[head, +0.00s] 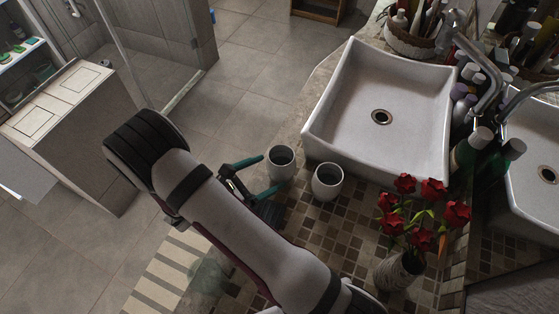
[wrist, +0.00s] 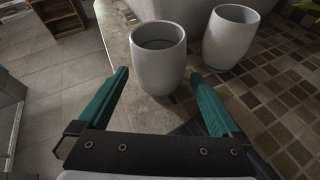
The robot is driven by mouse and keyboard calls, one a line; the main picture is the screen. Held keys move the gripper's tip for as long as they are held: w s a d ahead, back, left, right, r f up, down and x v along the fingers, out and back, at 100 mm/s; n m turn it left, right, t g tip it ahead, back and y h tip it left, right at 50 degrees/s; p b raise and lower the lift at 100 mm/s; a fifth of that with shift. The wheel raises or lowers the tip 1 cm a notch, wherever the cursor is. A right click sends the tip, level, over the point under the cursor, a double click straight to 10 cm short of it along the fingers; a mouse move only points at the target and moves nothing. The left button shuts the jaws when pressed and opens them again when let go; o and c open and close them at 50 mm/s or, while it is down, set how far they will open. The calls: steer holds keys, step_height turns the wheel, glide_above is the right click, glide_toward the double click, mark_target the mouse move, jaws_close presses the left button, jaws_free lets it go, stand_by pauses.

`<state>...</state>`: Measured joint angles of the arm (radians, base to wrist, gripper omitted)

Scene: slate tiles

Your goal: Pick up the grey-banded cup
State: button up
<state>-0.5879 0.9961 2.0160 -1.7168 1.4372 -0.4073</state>
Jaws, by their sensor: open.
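Two pale grey-white cups stand upright on the tiled counter. The left cup (head: 283,172) is in front of my gripper (head: 271,170); it also shows in the wrist view (wrist: 158,68), with a darker inside below its rim. The right cup (head: 327,186) stands just beside it and shows at the upper right of the wrist view (wrist: 230,40). No clear grey band shows on either outside, so I cannot tell which is the banded one. My gripper is open and empty. Its teal fingertips lie either side of the left cup's near side, and contact is not visible.
A white sink (head: 340,100) stands right behind the cups. A vase (head: 400,270) of red roses stands to the right on the counter. Bottles (head: 470,150) and taps crowd the far right. The counter's edge is left of the cups, with open floor (head: 225,115) beyond.

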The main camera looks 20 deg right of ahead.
steer(key=x, duration=0.8)
steer(key=shift+w+d+f, duration=0.2)
steer(key=shift+d, duration=0.05)
steer(key=c, duration=1.4)
step_height(320, 180, up, 10)
steer(key=shift+r, duration=0.1)
steer(key=w+a+r+n+t, duration=0.1)
steer(key=r, duration=0.3)
steer(key=w+a+r+n+t+y, duration=0.1)
steer(key=r+t, duration=0.1)
steer(key=r, duration=0.2)
steer(key=w+a+r+n+t+y, duration=0.1)
steer(key=a+r+n, duration=0.1)
steer(key=r, duration=0.3)
steer(key=shift+w, duration=0.4)
steer(key=shift+c, duration=0.2)
steer(key=a+r+n+t+y, duration=0.1)
steer(key=r+n+y, duration=0.1)
steer(key=r, duration=0.3)
steer(key=s+a+r+n+t+y, duration=0.1)
steer(key=a+r+n+y, duration=0.1)
steer(key=r, duration=0.4)
steer(key=s+a+r+n+t+y, duration=0.1)
steer(key=r+n+t+y, duration=0.1)
steer(key=r, duration=0.4)
steer(key=shift+s+a+y, duration=0.1)
steer(key=shift+a+y, duration=0.05)
steer(key=shift+y, duration=0.15)
